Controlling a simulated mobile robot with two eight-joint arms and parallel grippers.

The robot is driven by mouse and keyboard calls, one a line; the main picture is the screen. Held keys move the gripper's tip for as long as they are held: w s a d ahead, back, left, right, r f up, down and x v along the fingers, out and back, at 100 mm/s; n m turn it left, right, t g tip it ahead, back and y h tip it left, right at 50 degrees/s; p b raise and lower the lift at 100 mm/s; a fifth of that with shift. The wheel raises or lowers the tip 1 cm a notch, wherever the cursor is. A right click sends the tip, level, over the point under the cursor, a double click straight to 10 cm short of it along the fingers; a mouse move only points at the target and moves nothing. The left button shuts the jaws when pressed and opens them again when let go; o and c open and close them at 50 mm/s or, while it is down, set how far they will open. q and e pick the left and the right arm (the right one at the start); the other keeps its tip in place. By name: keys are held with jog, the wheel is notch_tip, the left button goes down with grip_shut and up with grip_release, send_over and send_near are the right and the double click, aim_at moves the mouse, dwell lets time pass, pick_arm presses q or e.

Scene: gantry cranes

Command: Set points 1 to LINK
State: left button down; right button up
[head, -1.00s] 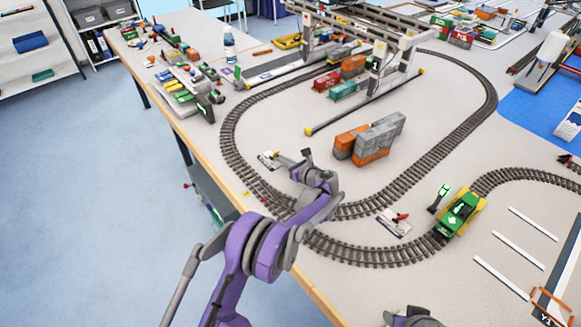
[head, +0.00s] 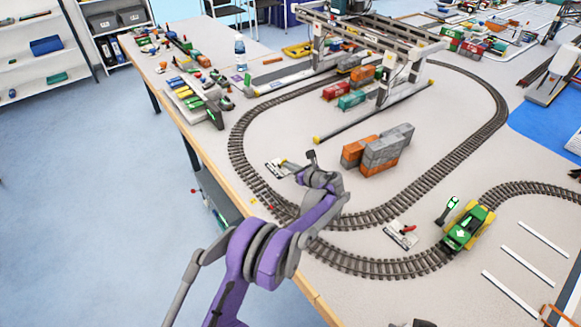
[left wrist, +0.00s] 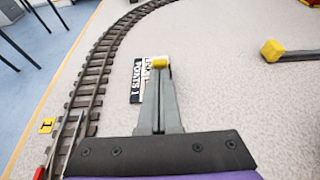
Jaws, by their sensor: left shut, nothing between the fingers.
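The points 1 plate (head: 277,167), a small white and black label plate, lies beside the track at the near left of the loop. In the left wrist view the plate (left wrist: 136,82) reads POINTS 1, with part of its lettering hidden behind my fingers. A yellow lever knob (left wrist: 160,62) shows at the fingertips; I cannot tell whether they touch it. My left gripper (head: 290,168) is shut and empty, low over the plate; its fingers (left wrist: 160,75) also show in the left wrist view. My right gripper is not in view.
A green and yellow locomotive (head: 468,226) stands on the track. Orange and grey containers (head: 378,150) stand inside the loop, before the gantry crane (head: 385,85). The table edge (head: 200,150) is at the left.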

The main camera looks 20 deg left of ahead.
aim_at(285, 160)
pick_arm(q)
jog(key=shift+a+r+h, duration=0.1)
jog(key=shift+r+h, duration=0.1)
jog(key=shift+h, duration=0.1)
jog(key=shift+w+a+r+g+h+p, duration=0.25)
jog(key=shift+a+r+g+h, duration=0.1)
jog(key=shift+g+h, duration=0.25)
jog(key=shift+w+a+r+g+h+p, duration=0.2)
jog(key=shift+r+g+h, duration=0.15)
jog(key=shift+g+h, duration=0.2)
jog(key=shift+w+a+r+g+h+p, duration=0.3)
jog(key=shift+g+h+p, duration=0.2)
jog(key=shift+h, duration=0.25)
jog(key=shift+w+a+r+g+h+p, duration=0.25)
jog(key=shift+a+r+g+h+p, duration=0.1)
jog(key=shift+g+h+p, duration=0.3)
jog(key=shift+d+f, duration=0.1)
jog(key=shift+f, duration=0.3)
jog(key=shift+s+r, duration=0.1)
jog(key=shift+r, duration=0.8)
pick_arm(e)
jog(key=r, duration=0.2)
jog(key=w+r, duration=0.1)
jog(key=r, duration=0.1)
